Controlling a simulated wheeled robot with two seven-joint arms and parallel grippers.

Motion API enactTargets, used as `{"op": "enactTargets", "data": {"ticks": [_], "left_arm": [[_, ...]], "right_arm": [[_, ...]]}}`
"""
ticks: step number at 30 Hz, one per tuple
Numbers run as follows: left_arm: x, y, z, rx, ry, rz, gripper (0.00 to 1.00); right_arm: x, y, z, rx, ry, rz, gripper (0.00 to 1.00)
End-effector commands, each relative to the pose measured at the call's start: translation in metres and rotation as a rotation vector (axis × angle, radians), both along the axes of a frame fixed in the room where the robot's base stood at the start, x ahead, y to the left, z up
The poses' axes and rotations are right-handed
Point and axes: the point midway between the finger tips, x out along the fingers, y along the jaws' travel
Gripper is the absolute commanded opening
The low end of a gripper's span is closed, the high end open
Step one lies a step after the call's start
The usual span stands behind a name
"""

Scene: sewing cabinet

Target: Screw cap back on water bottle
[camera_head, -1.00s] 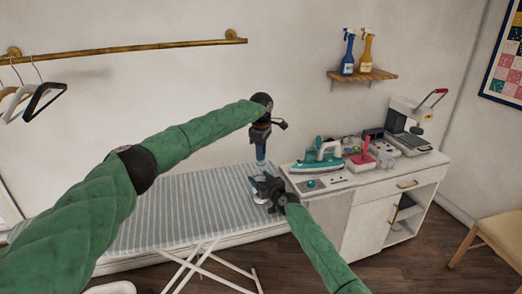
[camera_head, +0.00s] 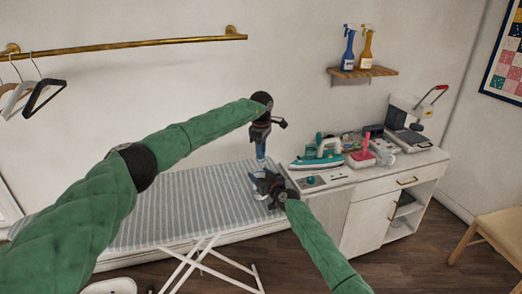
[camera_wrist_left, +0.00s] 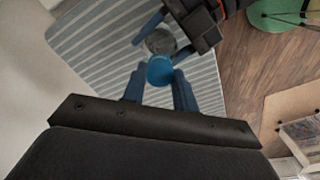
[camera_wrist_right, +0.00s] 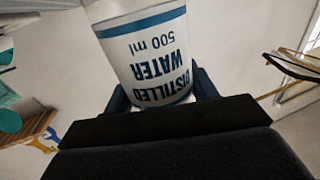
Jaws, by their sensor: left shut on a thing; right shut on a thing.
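The water bottle (camera_wrist_right: 155,60) is white with blue lettering reading distilled water 500 ml. My right gripper (camera_head: 258,184) is shut on its body; in the right wrist view its blue fingers (camera_wrist_right: 160,95) flank the bottle. The round blue cap (camera_wrist_left: 160,71) is between the fingertips of my left gripper (camera_wrist_left: 160,82), which is shut on it. In the head view the left gripper (camera_head: 260,155) points down, directly above the right one. In the left wrist view the greyish bottle top (camera_wrist_left: 161,42) lies just beyond the cap, partly overlapped. I cannot tell whether they touch.
The striped ironing board (camera_head: 180,205) lies below and left of the grippers. The white cabinet (camera_head: 370,205) at right carries a teal iron (camera_head: 318,155), a pink tool (camera_head: 363,156) and a press (camera_head: 412,115). A wooden chair (camera_head: 490,232) stands far right.

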Motion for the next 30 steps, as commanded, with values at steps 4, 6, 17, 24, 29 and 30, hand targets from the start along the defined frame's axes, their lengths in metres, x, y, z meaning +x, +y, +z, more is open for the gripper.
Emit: {"op": "enactTargets", "data": {"ticks": [4,6,17,24,29,30], "left_arm": [[-0.0001,-0.0001,-0.0026,0.000,0.000,0.000,0.08],[-0.0001,-0.0001,-0.0037,0.000,0.000,0.000,0.08],[0.0000,-0.0001,-0.0066,0.000,0.000,-0.028,0.08],[-0.0002,0.0003,-0.0068,-0.001,0.000,-0.319,0.08],[-0.0002,0.0008,-0.0064,0.000,0.000,-0.554,0.08],[-0.0003,0.0009,-0.0065,-0.001,0.000,-0.612,0.08]], "right_arm": [[0.0001,-0.0001,0.0000,0.000,0.000,0.000,0.16],[0.0001,-0.0001,0.0000,0.000,0.000,0.000,0.16],[0.0000,0.0000,0.0000,0.000,0.000,0.000,0.00],[0.0001,-0.0001,0.0000,0.000,0.000,0.000,0.00],[0.0001,-0.0001,0.0000,0.000,0.000,0.000,0.00],[0.0001,-0.0001,0.0000,0.000,0.000,0.000,0.00]]}}
